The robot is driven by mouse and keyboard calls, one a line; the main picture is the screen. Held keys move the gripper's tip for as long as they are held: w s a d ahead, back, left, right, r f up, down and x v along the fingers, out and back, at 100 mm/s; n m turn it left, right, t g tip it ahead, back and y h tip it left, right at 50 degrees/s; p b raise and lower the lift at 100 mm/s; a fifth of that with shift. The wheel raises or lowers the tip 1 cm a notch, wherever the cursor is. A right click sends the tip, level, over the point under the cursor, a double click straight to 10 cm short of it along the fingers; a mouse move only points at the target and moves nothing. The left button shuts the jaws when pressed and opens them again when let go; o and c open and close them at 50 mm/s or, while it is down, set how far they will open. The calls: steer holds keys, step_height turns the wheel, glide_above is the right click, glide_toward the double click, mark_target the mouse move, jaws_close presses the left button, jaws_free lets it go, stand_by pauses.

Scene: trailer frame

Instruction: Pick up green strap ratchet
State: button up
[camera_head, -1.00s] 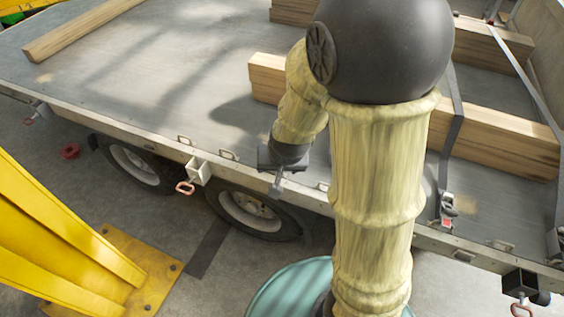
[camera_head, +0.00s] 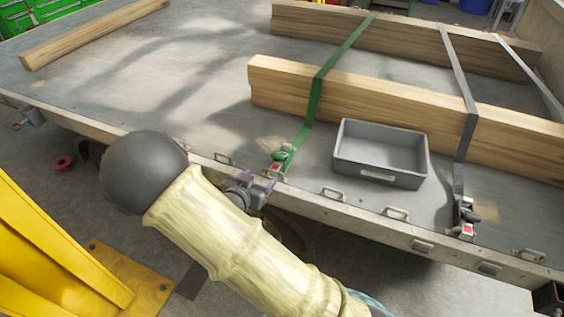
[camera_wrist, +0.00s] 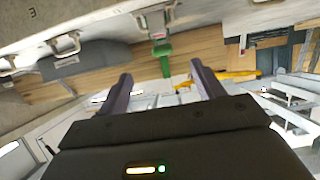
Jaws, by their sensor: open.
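The green strap (camera_head: 316,100) runs over the wooden beams to the near edge of the trailer bed. Its green ratchet (camera_head: 282,157), with a red and white part at its lower end, sits at that edge. In the wrist view my gripper (camera_wrist: 162,80) is open and empty. The green ratchet (camera_wrist: 165,66) shows there beyond the fingertips, roughly between them.
A grey tray (camera_head: 375,174) stands on the bed right of the ratchet. A grey strap (camera_head: 466,130) crosses the wooden beams (camera_head: 400,98) farther right. Metal handles (camera_head: 333,194) line the edge. A yellow frame (camera_head: 50,250) stands at the lower left. The left part of the bed is mostly clear.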

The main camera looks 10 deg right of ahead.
mark_target(274, 169)
steer(key=b+x, duration=0.1)
steer(key=x, duration=1.1)
steer(key=shift+f, duration=0.15)
steer(key=shift+w+d, duration=0.1)
steer(key=shift+w, duration=0.05)
steer(key=shift+b+x, duration=0.3)
steer(key=shift+x, duration=2.3)
steer(key=c, duration=1.3)
step_height(274, 169, up, 10)
steer(key=shift+p, duration=0.75)
